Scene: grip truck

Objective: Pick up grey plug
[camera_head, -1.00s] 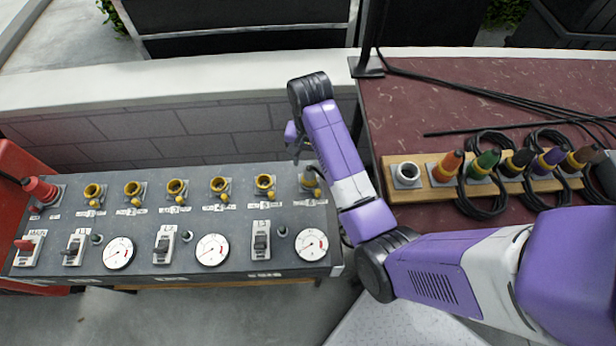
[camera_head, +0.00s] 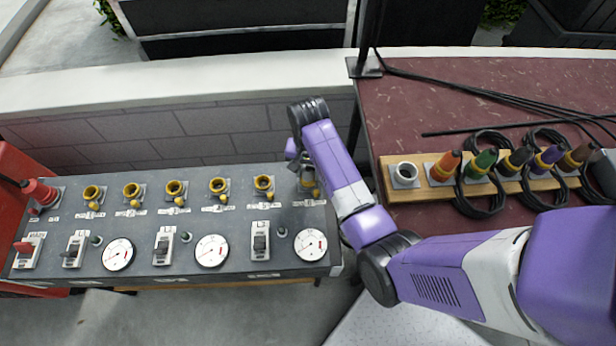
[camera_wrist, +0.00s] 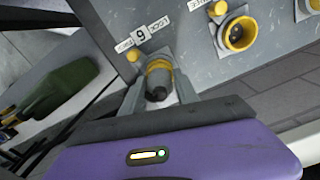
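The grey plug (camera_wrist: 157,88) sits in a yellow-ringed socket beside a label reading 6 on the grey panel. In the wrist view my gripper (camera_wrist: 159,80) has one finger on each side of the plug, with gaps visible between the fingers and the plug. The gripper is open. In the head view my gripper (camera_head: 304,168) is over the rightmost socket of the panel's back row, and it hides much of the plug there.
The grey panel (camera_head: 150,225) holds several yellow-ringed sockets, switches and round gauges. To the right, a wooden rack (camera_head: 408,194) on a dark red table holds several coloured plugs with coiled black cables. A low brick wall (camera_head: 190,135) runs behind the panel.

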